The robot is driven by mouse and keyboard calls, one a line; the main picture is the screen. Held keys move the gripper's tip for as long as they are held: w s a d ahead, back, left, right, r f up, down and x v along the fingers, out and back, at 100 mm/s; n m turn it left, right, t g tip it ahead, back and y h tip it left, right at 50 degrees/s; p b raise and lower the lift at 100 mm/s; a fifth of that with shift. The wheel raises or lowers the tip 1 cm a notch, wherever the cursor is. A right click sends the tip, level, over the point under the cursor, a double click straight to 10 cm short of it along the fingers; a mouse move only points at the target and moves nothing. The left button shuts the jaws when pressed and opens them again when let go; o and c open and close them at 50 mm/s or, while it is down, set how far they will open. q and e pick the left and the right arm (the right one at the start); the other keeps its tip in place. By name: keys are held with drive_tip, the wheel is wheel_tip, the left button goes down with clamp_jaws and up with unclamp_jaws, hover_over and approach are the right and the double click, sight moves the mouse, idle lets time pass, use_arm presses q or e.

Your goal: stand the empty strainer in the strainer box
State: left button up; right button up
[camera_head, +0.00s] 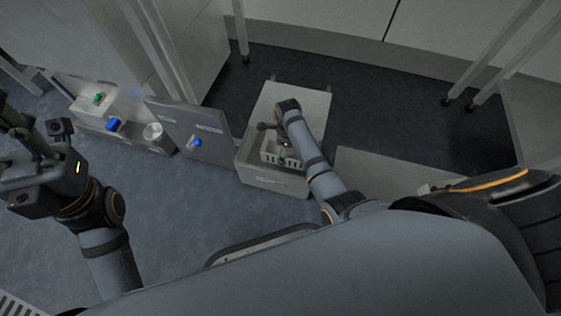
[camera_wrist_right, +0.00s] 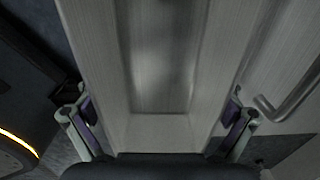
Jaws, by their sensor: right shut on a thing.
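The strainer (camera_head: 270,155) is a pale piece with slots in its side. It is at the near end of a long, light grey open box (camera_head: 262,180) with a label on its front, and it looks upright. My right gripper (camera_head: 281,147) is over this box and shut on the strainer. In the right wrist view a finger shows on each side of a pale, trough-like body (camera_wrist_right: 160,132). The strainer's base is hidden, so I cannot tell whether it touches the box floor. My left gripper (camera_head: 15,140) is at the far left, away from the box; its fingers are unclear.
A grey panel (camera_head: 190,130) with a blue knob stands left of the box. Beyond it are a low box with green and blue parts (camera_head: 98,110) and a white cup (camera_head: 153,131). Another grey box (camera_head: 385,170) is to the right. Dark floor behind is clear.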

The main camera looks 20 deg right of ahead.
wheel_tip(320, 180, down, 6)
drive_tip(key=b, duration=0.4)
drive_tip(key=shift+f, duration=0.25)
wheel_tip(320, 180, down, 3)
drive_tip(key=b, duration=0.3)
drive_tip(key=shift+f, duration=0.45)
drive_tip(key=shift+r, duration=0.25)
drive_tip(key=o, duration=0.9)
drive_tip(key=shift+f, duration=0.15)
drive_tip(key=shift+o, duration=0.2)
